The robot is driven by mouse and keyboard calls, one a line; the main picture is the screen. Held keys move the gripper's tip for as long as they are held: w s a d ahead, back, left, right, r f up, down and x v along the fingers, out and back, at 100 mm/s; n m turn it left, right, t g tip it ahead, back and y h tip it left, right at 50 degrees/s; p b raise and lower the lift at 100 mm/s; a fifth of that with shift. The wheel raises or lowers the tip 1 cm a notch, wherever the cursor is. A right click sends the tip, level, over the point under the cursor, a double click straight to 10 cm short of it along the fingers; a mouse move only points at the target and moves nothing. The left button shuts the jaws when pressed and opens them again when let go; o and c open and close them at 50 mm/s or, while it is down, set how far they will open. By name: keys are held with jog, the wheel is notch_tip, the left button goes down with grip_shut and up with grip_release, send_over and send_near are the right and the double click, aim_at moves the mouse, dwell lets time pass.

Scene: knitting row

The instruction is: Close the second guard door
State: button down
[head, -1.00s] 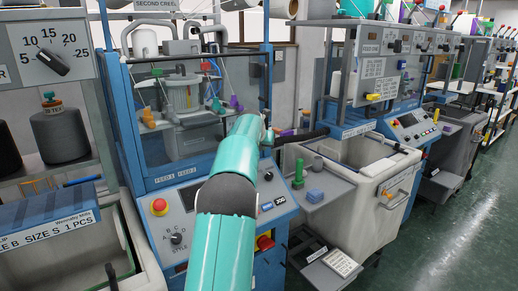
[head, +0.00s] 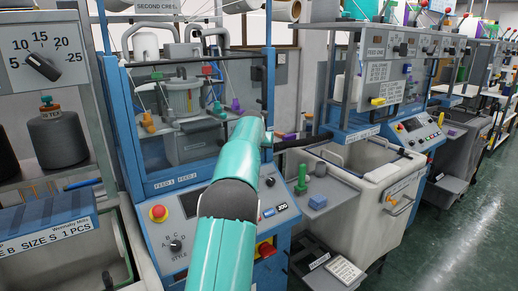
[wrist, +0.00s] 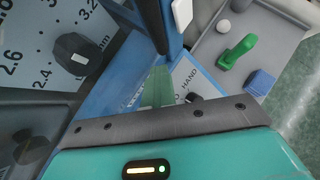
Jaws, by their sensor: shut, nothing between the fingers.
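The machine under the "SECOND CREEL" sign (head: 142,6) has a clear guard door (head: 190,158) with a blue frame in the head view. Spindles and coloured clips show behind it. I cannot tell whether the door is fully closed. My teal arm reaches up in front of the machine's lower right part. Its end is beside the right blue post (head: 268,75). In the wrist view, the dark edge of my gripper (wrist: 160,118) crosses the lower half, close to a blue frame part (wrist: 120,75).
A control panel with a red stop button (head: 158,213) is below the guard. A dial panel (head: 42,62) is at left. Green floor is open at far right.

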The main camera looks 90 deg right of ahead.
jog(key=shift+w+d+r, duration=0.25)
jog(key=shift+w+r, duration=0.2)
jog(key=shift+w, duration=0.15)
jog(key=s+v, duration=0.1)
jog(key=v, duration=1.2)
jog(key=shift+a+f, duration=0.15)
jog(key=shift+a, duration=0.35)
jog(key=shift+a, duration=0.1)
